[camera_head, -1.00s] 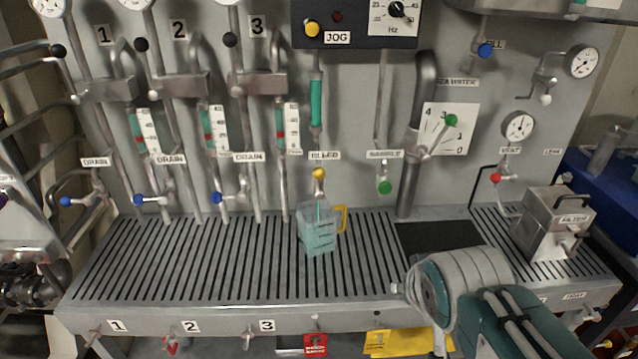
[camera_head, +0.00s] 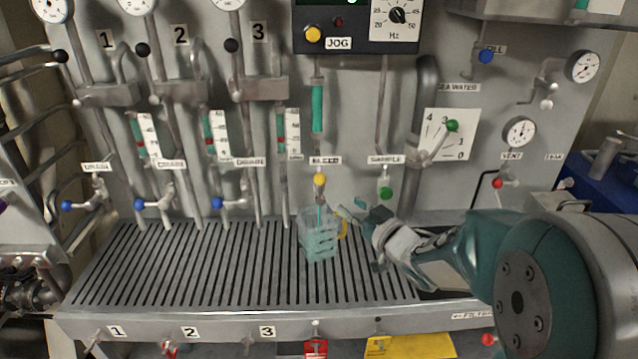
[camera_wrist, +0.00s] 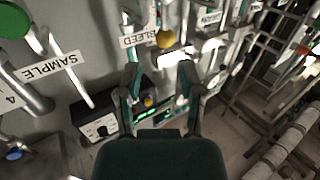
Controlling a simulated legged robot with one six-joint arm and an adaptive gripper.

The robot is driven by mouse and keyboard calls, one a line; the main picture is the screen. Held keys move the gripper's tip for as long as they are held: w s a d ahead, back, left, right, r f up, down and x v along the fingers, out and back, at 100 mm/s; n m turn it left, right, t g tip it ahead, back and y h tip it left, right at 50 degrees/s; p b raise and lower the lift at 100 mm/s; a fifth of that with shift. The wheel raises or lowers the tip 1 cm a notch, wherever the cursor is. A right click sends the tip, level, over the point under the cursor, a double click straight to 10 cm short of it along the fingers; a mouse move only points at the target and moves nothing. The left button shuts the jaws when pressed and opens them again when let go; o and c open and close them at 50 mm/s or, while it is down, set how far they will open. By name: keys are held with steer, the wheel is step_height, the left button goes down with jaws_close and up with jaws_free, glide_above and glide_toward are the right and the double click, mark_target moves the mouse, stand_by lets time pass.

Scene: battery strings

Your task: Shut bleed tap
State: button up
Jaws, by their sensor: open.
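The bleed tap has a yellow knob (camera_head: 319,180) under the BLEED label (camera_head: 325,160). It also shows in the wrist view (camera_wrist: 165,38), beyond my fingertips. A thin teal line runs below the tap into a clear jug (camera_head: 318,242) with a yellow handle, which stands on the slatted grating and holds teal liquid. My gripper (camera_head: 346,208) is open and empty, just right of and slightly below the knob, near the jug handle. In the wrist view, my gripper's two fingers (camera_wrist: 160,82) are spread apart. No contact with the knob shows.
The SAMPLE tap's green knob (camera_head: 386,193) is close above my gripper. A sea water lever (camera_head: 452,126) stands to its right. Drain taps with blue knobs (camera_head: 218,203) line the left. The grating (camera_head: 200,270) left of the jug is clear.

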mark_target(321, 186)
steer(key=shift+y, duration=0.4)
steer(key=x, duration=1.1)
steer(key=shift+a+f, duration=0.1)
steer(key=shift+a, duration=0.05)
steer(key=shift+s, duration=0.1)
jaws_close()
